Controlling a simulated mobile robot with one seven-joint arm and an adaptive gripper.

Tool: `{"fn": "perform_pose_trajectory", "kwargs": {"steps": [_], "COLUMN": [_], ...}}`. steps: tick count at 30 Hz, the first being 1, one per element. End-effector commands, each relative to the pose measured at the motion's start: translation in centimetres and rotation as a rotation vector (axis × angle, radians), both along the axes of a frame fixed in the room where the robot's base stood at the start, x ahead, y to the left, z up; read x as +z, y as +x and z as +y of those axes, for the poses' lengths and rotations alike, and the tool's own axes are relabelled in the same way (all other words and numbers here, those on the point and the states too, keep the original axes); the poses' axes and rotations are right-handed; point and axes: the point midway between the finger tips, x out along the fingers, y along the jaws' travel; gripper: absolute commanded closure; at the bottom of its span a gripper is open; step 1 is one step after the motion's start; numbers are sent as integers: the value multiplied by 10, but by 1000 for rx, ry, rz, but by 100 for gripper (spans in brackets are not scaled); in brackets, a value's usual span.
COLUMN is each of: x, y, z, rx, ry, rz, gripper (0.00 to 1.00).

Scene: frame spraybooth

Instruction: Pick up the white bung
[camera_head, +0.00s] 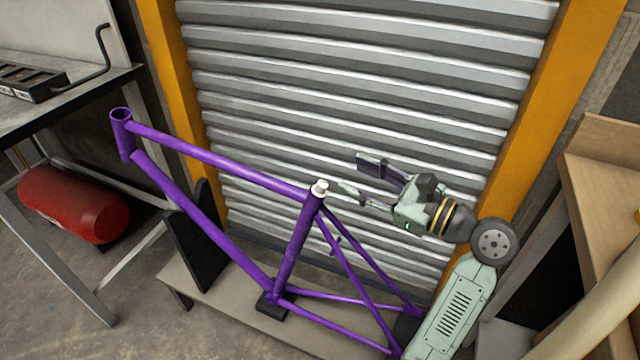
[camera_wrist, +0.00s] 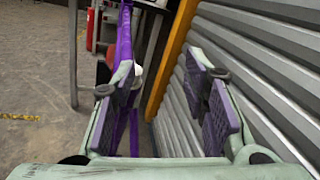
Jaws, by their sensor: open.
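The white bung (camera_head: 320,187) is a small pale plug in the top end of the seat tube of the purple bicycle frame (camera_head: 215,158). My gripper (camera_head: 356,175) is open and empty, just right of the bung in the head view, with its fingers pointing left towards it. In the wrist view my gripper (camera_wrist: 168,85) has its two fingers spread wide. A whitish bit that looks like the bung (camera_wrist: 138,76) shows at the left finger's inner edge, partly hidden by that finger. The bung is not between the fingers in that view.
The frame stands on a low bench (camera_head: 215,307) before a ribbed metal shutter (camera_head: 350,80) with yellow posts (camera_head: 530,130). A dark-topped table (camera_head: 65,100) and red cylinder (camera_head: 72,205) are at left. A wooden bench (camera_head: 605,175) is at right.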

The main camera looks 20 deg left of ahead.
Motion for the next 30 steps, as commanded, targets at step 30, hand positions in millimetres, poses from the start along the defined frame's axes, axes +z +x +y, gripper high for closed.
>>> {"fn": "perform_pose_trajectory", "kwargs": {"steps": [30], "x": [-27], "y": [-14], "z": [41], "rx": [89], "ry": [59], "rz": [328], "gripper": [60]}}
